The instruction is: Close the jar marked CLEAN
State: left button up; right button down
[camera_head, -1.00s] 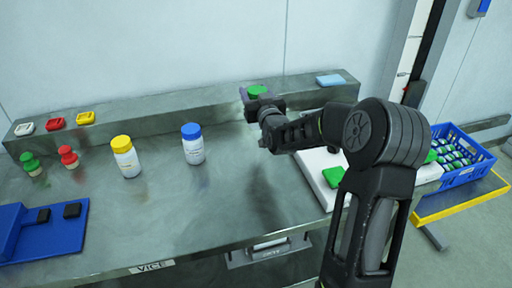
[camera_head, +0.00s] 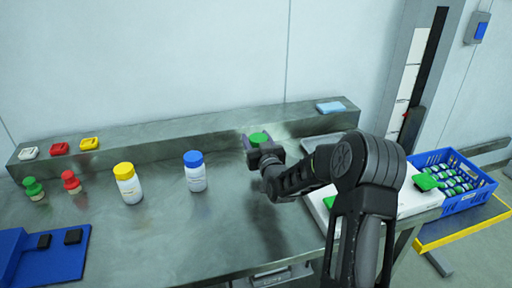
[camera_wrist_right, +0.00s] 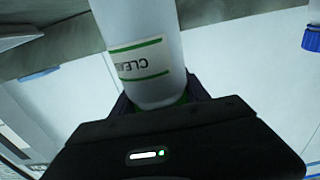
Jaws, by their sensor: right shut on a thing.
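The jar marked CLEAN (camera_wrist_right: 150,60) shows in the right wrist view as a white body with a green-striped label, upside down in that picture. A little green shows at its end, between the fingers. In the head view its green lid (camera_head: 258,138) shows from above at my right gripper (camera_head: 262,150); the body is hidden there. My right gripper is shut around the lid end, also in the right wrist view (camera_wrist_right: 160,103). I cannot tell whether the jar stands on the bench or how far the lid is turned. My left gripper is out of view.
A blue-capped jar (camera_head: 195,172) and a yellow-capped jar (camera_head: 128,184) stand left on the steel bench (camera_head: 190,235). Red (camera_head: 71,182) and green (camera_head: 34,188) stoppered items stand further left. A blue crate (camera_head: 480,190) of green-lidded jars is at right. The centre front is clear.

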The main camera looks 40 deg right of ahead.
notch_tip(320, 180, down, 3)
jog(key=shift+f+p, duration=0.15)
jog(key=shift+p, duration=0.15)
jog(key=shift+f+b, duration=0.25)
jog(key=shift+b, duration=0.1)
jog(key=c, duration=0.6)
grip_release()
jog(key=shift+r, duration=0.1)
jog(key=shift+o, duration=0.2)
jog(key=shift+r, duration=0.1)
